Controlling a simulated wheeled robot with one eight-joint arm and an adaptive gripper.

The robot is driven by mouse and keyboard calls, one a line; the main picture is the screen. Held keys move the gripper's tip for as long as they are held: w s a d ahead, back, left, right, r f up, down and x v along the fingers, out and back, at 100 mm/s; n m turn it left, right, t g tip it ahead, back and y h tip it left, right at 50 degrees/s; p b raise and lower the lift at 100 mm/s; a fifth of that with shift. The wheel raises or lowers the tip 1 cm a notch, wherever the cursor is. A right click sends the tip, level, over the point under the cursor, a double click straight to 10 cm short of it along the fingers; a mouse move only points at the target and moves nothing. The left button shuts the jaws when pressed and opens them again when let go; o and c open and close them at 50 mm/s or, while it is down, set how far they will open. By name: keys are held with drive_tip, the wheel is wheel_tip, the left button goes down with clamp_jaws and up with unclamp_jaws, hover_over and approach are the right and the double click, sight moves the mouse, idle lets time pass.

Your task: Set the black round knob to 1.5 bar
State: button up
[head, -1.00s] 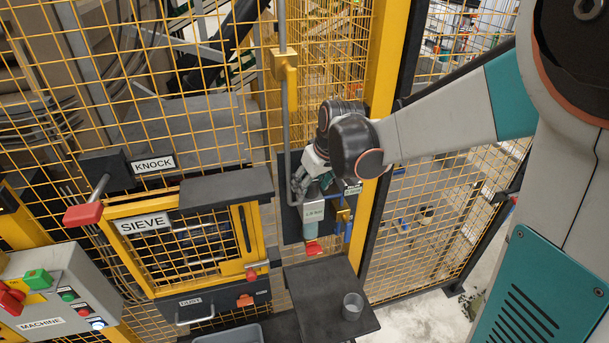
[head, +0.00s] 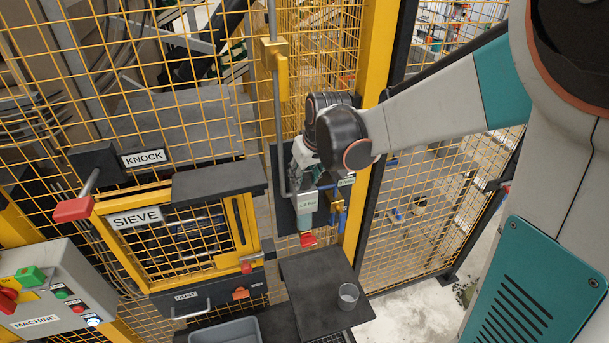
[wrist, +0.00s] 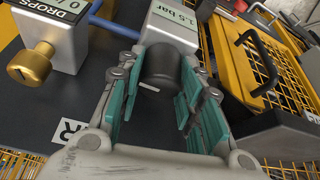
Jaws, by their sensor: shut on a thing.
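The black round knob (wrist: 160,68) sits on a pale grey regulator block (wrist: 178,20) in the wrist view. A green display (wrist: 176,22) on the block reads 1.5 bar. My gripper (wrist: 158,84) has its teal-padded fingers on both sides of the knob and is shut on it. A white mark shows on the knob's near edge. In the head view my gripper (head: 306,172) is at the dark panel beside the yellow post and hides the knob. The display (head: 307,201) shows just below it, too small to read surely.
A brass knob (wrist: 32,64) on a block labelled DROPS is left of my gripper in the wrist view. The yellow sieve door (wrist: 268,65) is close on the right. A dark shelf (head: 305,285) with a clear cup (head: 348,296) lies below the panel.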

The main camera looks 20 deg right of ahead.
drive_tip(key=shift+m+h+b, duration=0.5)
drive_tip(key=shift+m+h, duration=0.3)
drive_tip(key=shift+m, duration=1.3)
drive_tip(key=o, duration=1.1)
drive_tip(key=shift+c, duration=0.2)
drive_tip(key=shift+r, duration=0.15)
drive_tip(key=v, duration=1.1)
drive_tip(key=shift+s+r, duration=0.2)
drive_tip(key=shift+r, duration=0.15)
drive_tip(key=shift+a, duration=0.15)
